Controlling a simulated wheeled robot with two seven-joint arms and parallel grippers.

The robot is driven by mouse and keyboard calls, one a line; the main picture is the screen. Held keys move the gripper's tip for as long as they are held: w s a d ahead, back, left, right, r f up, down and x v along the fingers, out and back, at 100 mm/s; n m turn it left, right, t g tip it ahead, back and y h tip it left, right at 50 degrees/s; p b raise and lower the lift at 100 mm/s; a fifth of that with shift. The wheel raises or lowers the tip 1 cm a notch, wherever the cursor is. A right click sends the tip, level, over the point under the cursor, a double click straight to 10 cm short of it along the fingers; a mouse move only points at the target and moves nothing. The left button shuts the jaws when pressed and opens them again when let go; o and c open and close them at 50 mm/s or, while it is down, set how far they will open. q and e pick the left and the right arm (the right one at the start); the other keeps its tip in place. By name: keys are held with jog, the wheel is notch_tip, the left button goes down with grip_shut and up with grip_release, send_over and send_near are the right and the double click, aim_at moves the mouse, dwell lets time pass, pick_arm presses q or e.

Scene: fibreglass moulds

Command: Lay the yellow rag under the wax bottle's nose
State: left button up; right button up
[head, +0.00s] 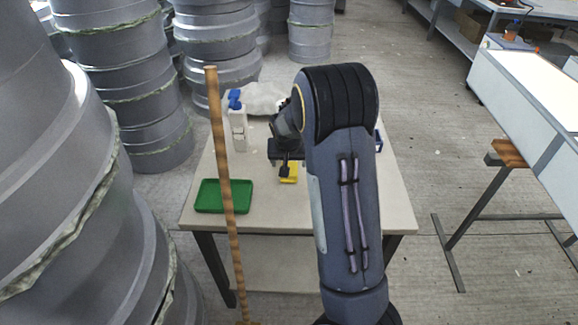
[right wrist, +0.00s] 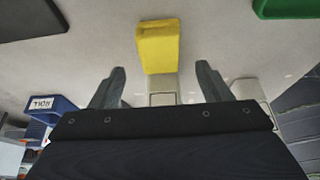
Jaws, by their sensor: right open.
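The yellow rag (head: 289,172) lies folded on the table, partly hidden behind my right gripper in the head view. In the right wrist view the rag (right wrist: 158,46) shows whole, beyond and between the fingertips, apart from them. My right gripper (head: 287,168) is open and empty above the table by the rag; its two fingers (right wrist: 161,76) stand wide apart in the wrist view. A white bottle with a blue top (head: 238,130), which looks like the wax bottle, stands upright at the table's back left. My left gripper is not in view.
A green tray (head: 223,196) lies at the table's front left, also in the wrist view (right wrist: 287,8). A wooden pole (head: 222,160) rises before the table. A blue bin (right wrist: 62,108) stands right. A pale crumpled bundle (head: 264,98) lies behind the bottle. Grey mould stacks (head: 125,80) crowd the left.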

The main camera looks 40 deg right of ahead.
jog(key=v, duration=0.7)
jog(key=s+a+r+n+t+y, duration=0.1)
jog(key=s+a+r+n+y, duration=0.2)
jog(key=s+a, duration=0.7)
jog(key=s+a+r+n+t+y, duration=0.1)
jog(key=s+a+r+n+y, duration=0.2)
jog(key=s+a, duration=0.7)
jog(key=s, duration=0.5)
jog(key=shift+s+a+r+y, duration=0.35)
jog(key=shift+s+a+y, duration=0.05)
